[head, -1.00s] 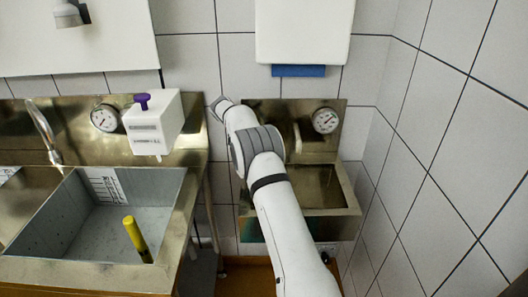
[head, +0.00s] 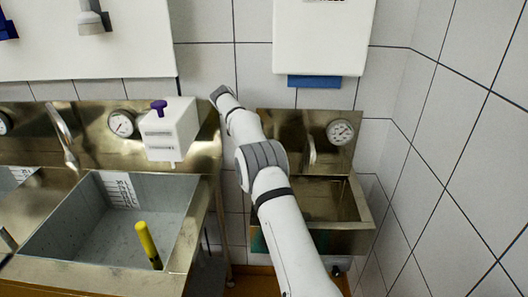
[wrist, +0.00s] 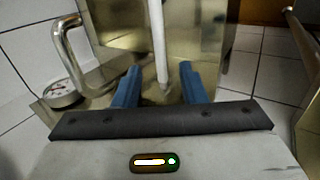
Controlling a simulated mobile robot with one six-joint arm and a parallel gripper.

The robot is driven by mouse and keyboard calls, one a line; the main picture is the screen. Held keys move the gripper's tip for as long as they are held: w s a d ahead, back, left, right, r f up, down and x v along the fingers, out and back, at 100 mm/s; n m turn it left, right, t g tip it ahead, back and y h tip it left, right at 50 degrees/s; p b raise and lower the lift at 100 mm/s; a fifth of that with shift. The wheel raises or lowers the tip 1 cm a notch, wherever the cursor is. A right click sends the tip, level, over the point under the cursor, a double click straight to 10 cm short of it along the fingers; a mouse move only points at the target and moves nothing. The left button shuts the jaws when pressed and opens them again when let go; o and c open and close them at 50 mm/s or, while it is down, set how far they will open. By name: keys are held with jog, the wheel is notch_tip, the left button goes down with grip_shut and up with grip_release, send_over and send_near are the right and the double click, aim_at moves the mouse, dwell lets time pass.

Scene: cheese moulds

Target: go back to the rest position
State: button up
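My gripper (wrist: 160,87) shows in the wrist view with its two blue fingers spread apart. It is open, and I see nothing held between them. A thin white rod (wrist: 160,45) shows upright in line with the gap, and it seems to stand beyond the fingers. In the head view my white arm reaches up from the bottom, in front of the small right basin. The fingers cannot be made out in that view.
A steel sink (head: 60,265) with a yellow-handled tool (head: 148,243) is left. A white box with a purple knob (head: 170,130) hangs above its right end. A small steel basin (head: 352,237) is behind my arm, near the tiled right wall (head: 450,150). A white dispenser (head: 325,40) hangs above.

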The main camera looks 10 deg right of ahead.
jog(key=shift+d, duration=0.1)
jog(key=w+x, duration=0.1)
jog(key=x, duration=0.6)
jog(key=shift+s+f, duration=0.3)
jog(key=shift+s, duration=0.05)
jog(key=shift+r, duration=0.1)
